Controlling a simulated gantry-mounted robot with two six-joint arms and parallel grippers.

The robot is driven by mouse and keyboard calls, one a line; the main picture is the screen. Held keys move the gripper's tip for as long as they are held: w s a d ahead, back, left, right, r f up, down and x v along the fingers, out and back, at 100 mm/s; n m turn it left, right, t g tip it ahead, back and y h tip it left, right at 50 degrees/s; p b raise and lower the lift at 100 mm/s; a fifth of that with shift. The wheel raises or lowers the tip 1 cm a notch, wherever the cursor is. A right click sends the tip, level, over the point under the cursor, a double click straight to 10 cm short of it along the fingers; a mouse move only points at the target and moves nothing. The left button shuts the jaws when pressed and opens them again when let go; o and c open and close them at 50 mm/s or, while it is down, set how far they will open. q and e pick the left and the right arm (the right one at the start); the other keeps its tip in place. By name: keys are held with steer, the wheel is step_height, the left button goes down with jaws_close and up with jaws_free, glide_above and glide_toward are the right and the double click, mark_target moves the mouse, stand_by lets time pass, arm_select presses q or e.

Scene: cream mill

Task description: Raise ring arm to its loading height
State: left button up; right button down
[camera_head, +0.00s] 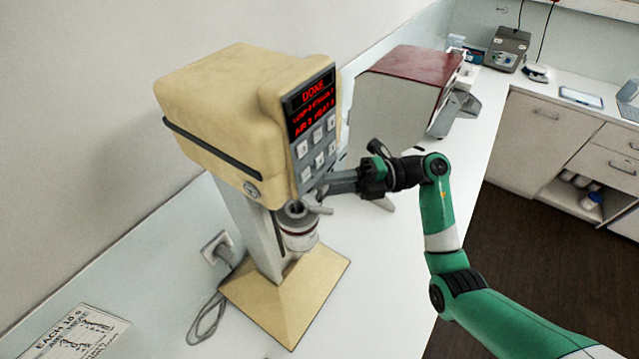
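The cream mill (225,100) stands on a cream base plate (318,290), with a lit red display reading "DONE" on its front panel. Below its head, a small metal jar (299,236) with a pale body and dark red band hangs against the grey column. Grey metal parts at the jar's top, with a short stub to the right, seem to be the ring arm (300,210); its outline is partly hidden. My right gripper (326,186) reaches from the right to just beside the panel's lower edge, above the stub. Contact and finger gap are unclear. My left gripper is out of view.
A dark red and grey machine (415,75) stands behind on the bench. A printed card (80,335) lies at lower left. A wall socket (217,247) and a loose cable (207,318) are left of the base. A scale-like device (508,48) sits on the far counter.

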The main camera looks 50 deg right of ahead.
step_height(320, 180, up, 4)
steer(key=p, duration=0.3)
steer(key=shift+f, duration=0.15)
steer(key=c, duration=0.7)
jaws_free()
steer(key=shift+d+f, duration=0.1)
steer(key=b+v, duration=0.2)
steer(key=v, duration=0.9)
steer(key=shift+s+d, duration=0.2)
